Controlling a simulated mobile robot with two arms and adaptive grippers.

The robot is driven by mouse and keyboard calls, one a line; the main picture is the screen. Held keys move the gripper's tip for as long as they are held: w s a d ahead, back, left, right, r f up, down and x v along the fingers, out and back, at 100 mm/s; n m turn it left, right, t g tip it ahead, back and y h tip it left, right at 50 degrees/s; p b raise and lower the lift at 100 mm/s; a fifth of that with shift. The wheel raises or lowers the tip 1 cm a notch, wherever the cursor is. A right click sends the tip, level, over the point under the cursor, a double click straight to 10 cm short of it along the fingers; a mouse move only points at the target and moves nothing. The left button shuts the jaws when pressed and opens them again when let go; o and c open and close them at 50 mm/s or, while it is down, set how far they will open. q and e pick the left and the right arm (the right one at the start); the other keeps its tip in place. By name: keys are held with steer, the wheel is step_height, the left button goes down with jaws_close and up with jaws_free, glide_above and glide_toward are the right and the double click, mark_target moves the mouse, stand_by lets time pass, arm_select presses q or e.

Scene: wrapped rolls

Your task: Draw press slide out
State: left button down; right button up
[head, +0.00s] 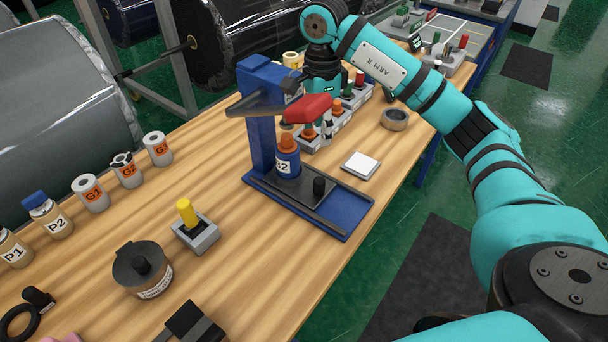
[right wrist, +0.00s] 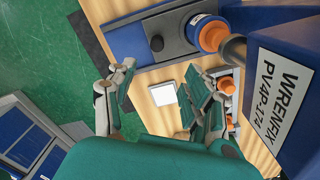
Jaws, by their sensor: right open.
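The blue press (head: 258,125) stands on the wooden bench, with its red lever handle (head: 308,108) out to the right. Its dark slide plate (head: 297,190) lies on the blue base and carries a black knob (head: 319,187). The B2 bottle (head: 287,163), blue with an orange cap, stands on the slide under the ram. My right gripper (right wrist: 161,74) is open and empty; its fingers are mostly hidden behind the press parts in the head view. In the right wrist view the knob (right wrist: 157,43) and bottle (right wrist: 208,35) lie beyond the fingers. My left gripper is not in view.
A white pad (head: 360,165) lies right of the press, and a tape roll (head: 395,119) sits farther back. Orange-capped items in grey holders (head: 340,118) crowd behind the press. Left are a yellow-topped block (head: 195,230), a dark canister (head: 143,270) and several jars and rolls.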

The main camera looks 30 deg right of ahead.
glide_above(319, 180)
steer(key=f, duration=0.3)
steer(key=f+p, duration=0.1)
steer(key=f, duration=0.2)
steer(key=shift+s+f, duration=0.2)
steer(key=shift+f, duration=0.2)
step_height(319, 180, down, 9)
steer(key=shift+w+f+p, duration=0.1)
steer(key=shift+w+p, duration=0.05)
steer(key=shift+p, duration=0.65)
steer(key=shift+f, duration=0.5)
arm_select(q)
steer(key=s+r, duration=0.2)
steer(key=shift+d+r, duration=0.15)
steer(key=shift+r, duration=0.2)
arm_select(e)
jaws_close()
